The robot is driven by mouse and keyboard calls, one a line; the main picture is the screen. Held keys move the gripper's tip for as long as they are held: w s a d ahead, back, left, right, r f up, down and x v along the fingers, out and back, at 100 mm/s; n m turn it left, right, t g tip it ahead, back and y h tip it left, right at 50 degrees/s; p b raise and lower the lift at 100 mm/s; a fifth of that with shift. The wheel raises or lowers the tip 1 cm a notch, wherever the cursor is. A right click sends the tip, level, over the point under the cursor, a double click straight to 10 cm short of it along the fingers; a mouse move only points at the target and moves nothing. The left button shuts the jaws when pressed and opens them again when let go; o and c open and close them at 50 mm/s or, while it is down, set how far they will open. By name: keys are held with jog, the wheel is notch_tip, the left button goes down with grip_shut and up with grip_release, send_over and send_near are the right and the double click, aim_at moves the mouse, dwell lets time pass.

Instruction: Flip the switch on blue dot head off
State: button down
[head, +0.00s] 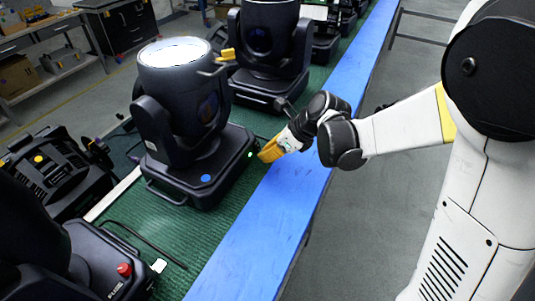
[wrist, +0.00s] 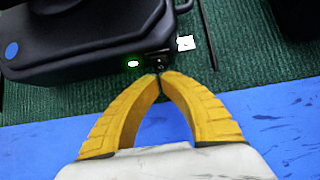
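The blue dot head (head: 180,105) is a black moving-head light with a glowing white lens, upright on the green mat. Its blue dot (head: 206,178) is on the base, and the dot also shows in the wrist view (wrist: 11,50). A green light (wrist: 133,63) glows on the base's end face. A small black switch (wrist: 160,62) sits right of that light. My gripper (head: 264,156) has yellow fingers. In the wrist view its tips (wrist: 162,76) meet, empty, right in front of the switch; I cannot tell whether they touch it.
A blue strip (head: 270,225) runs along the table's near edge. Another black head (head: 265,45) stands behind, and one with a red dot (head: 124,269) stands in front. A yellow-dot unit (head: 50,165) is at left. A white tag (wrist: 185,43) is beside the switch.

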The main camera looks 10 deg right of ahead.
jog(key=shift+w+a+f+t+y+b, duration=0.3)
jog(key=shift+a+f+t+y+b, duration=0.25)
jog(key=shift+b, duration=0.5)
jog(key=shift+r+g, duration=0.15)
jog(key=shift+g, duration=0.1)
jog(key=shift+d+r+p, duration=0.1)
jog(key=shift+r+p, duration=0.1)
jog(key=shift+p, duration=0.1)
jog(key=shift+r+p, duration=0.45)
jog(key=shift+r, duration=0.25)
